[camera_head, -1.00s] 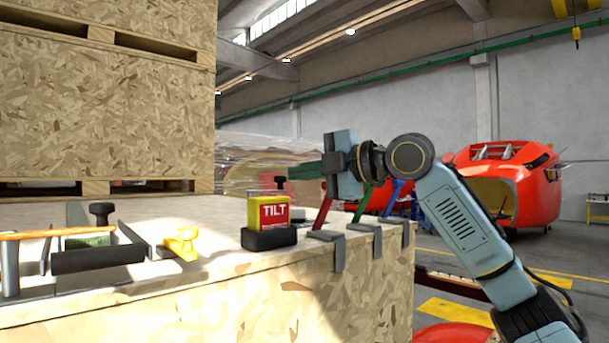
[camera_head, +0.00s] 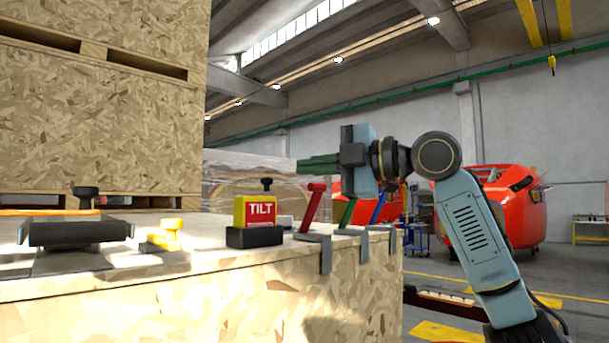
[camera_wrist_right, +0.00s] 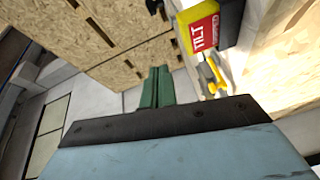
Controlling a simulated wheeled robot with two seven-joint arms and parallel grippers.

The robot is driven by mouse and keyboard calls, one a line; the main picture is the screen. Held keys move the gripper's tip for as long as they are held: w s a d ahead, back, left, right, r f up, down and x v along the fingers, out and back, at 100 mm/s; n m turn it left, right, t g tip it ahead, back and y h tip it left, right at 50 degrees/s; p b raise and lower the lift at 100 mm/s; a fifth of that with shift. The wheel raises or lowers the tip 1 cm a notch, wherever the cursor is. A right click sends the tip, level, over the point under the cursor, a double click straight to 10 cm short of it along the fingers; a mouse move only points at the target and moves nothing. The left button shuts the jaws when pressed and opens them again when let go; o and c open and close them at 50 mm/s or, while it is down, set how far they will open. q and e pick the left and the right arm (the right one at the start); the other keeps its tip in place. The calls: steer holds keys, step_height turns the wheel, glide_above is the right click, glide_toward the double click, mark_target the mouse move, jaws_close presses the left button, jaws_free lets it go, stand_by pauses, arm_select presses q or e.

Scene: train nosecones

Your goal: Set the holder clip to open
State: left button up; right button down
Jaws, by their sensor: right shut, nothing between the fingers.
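Three clips hook over the right edge of the wooden crate, with a red lever (camera_head: 311,208), a green lever (camera_head: 347,213) and a blue lever (camera_head: 378,208). The red lever leans up to the right. A black clamp-like part with a round knob (camera_head: 79,232) lies at the crate's left. I cannot tell which of these is the holder clip. My right gripper (camera_head: 300,165) is shut and empty, its green fingers pointing left above the red lever, apart from it. Its fingers also show in the wrist view (camera_wrist_right: 157,78). My left gripper is out of view.
A red and yellow TILT block (camera_head: 261,211) on a black base stands left of the levers. A yellow part (camera_head: 164,237) lies farther left. Tall stacked wooden crates (camera_head: 100,110) rise behind.

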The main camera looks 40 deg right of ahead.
steer(key=w+p, duration=0.1)
steer(key=w, duration=0.2)
steer(key=w+p, duration=0.1)
steer(key=w, duration=0.2)
steer(key=w+f+p, duration=0.1)
steer(key=w, duration=0.3)
steer(key=shift+a, duration=0.1)
steer(key=shift+w+d, duration=0.15)
steer(key=shift+d, duration=0.15)
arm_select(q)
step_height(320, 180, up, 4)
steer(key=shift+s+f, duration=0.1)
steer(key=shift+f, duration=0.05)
arm_select(e)
steer(key=shift+a, duration=0.1)
